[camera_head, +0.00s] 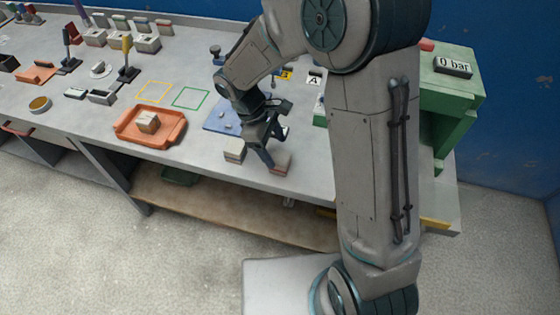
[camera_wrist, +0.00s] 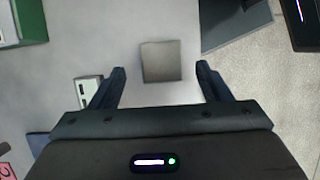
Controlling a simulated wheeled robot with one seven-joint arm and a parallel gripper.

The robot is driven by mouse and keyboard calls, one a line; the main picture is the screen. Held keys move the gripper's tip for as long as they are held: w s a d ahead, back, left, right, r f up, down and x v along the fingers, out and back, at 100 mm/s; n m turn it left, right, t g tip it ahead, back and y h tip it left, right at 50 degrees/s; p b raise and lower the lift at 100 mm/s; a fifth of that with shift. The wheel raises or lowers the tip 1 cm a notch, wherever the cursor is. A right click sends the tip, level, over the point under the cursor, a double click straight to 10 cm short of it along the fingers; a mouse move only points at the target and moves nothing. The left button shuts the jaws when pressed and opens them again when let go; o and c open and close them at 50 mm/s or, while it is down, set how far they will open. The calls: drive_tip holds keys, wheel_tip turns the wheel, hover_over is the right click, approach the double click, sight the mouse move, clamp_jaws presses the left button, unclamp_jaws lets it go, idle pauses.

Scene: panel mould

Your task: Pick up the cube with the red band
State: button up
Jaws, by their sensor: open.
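The cube with the red band (camera_head: 281,164) stands on the bench near its front edge in the head view. My gripper (camera_head: 268,153) is just left of it and partly overlaps it. A second pale cube (camera_head: 234,150) with a darker band stands to the left of my gripper. In the wrist view my gripper (camera_wrist: 161,76) is open, with nothing between its fingertips. A plain grey-brown cube top (camera_wrist: 161,61) lies just ahead of the gap; its band does not show from above. Whether a finger touches the cube cannot be told.
A blue mat (camera_head: 215,123) lies behind the pale cube. A green machine (camera_head: 455,115) stands at the right. A small pale box (camera_wrist: 89,92) is beside the left finger in the wrist view.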

sight(279, 157)
drive_tip(key=x, duration=0.5)
drive_tip(key=shift+a+p, duration=0.1)
drive_tip(key=shift+p, duration=0.3)
drive_tip(key=c, duration=1.1)
drive_tip(key=shift+c, duration=0.2)
drive_tip(key=shift+r, duration=0.1)
